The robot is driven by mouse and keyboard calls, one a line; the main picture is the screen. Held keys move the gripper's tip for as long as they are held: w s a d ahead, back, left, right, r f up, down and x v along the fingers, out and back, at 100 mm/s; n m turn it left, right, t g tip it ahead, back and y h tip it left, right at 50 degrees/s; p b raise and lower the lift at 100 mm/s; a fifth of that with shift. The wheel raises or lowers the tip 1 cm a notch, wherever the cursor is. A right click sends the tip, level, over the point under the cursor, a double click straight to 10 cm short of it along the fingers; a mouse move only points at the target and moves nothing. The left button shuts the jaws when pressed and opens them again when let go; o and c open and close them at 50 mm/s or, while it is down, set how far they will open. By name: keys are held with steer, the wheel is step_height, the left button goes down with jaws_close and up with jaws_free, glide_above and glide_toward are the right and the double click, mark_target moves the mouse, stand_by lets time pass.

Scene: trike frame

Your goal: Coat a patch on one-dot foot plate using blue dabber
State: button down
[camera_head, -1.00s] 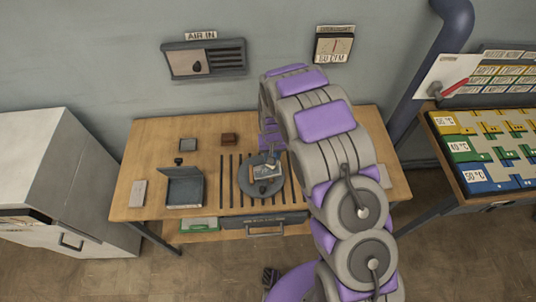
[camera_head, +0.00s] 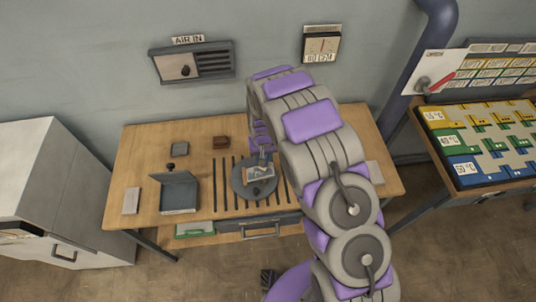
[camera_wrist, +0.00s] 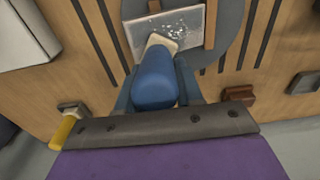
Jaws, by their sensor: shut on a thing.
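My gripper (camera_wrist: 155,88) is shut on the blue dabber (camera_wrist: 153,75), whose pale tip points toward a light plate. This plate (camera_wrist: 188,22), speckled with white, lies on a round grey disc (camera_wrist: 232,18) between brown clamp pieces. The tip overlaps the plate's near edge in the wrist view; I cannot tell whether it touches. In the head view the plate (camera_head: 258,173) sits on the disc (camera_head: 241,186) at the table's middle, partly behind the gripper. No dot mark is readable, so I cannot confirm that it is the one-dot foot plate.
An open grey case (camera_head: 179,196) stands left of the disc on the wooden table (camera_head: 140,160). A brown block (camera_head: 221,142) and a grey block (camera_head: 179,149) stand behind. A yellow-handled tool (camera_wrist: 65,130) shows in the wrist view. Dark slots flank the disc.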

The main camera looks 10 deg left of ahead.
steer(key=shift+s+a+f, duration=0.25)
steer(key=shift+a+f, duration=0.05)
steer(key=shift+a, duration=0.5)
steer(key=shift+s+a+f, duration=0.25)
steer(key=shift+a+f, duration=0.1)
steer(key=shift+a, duration=0.45)
steer(key=shift+s+a+f, duration=0.25)
steer(key=shift+a+f, duration=0.05)
steer(key=shift+a, duration=0.5)
steer(key=shift+s+a+f, duration=0.1)
steer(key=shift+a+f, duration=0.05)
steer(key=shift+a, duration=0.4)
steer(key=shift+s+a+f, duration=0.1)
steer(key=shift+a+f, duration=0.05)
steer(key=shift+a, duration=0.4)
steer(key=shift+r, duration=0.1)
step_height(320, 180, up, 6)
steer(key=a, duration=0.2)
steer(key=shift+s+p, duration=0.15)
steer(key=shift+p, duration=0.15)
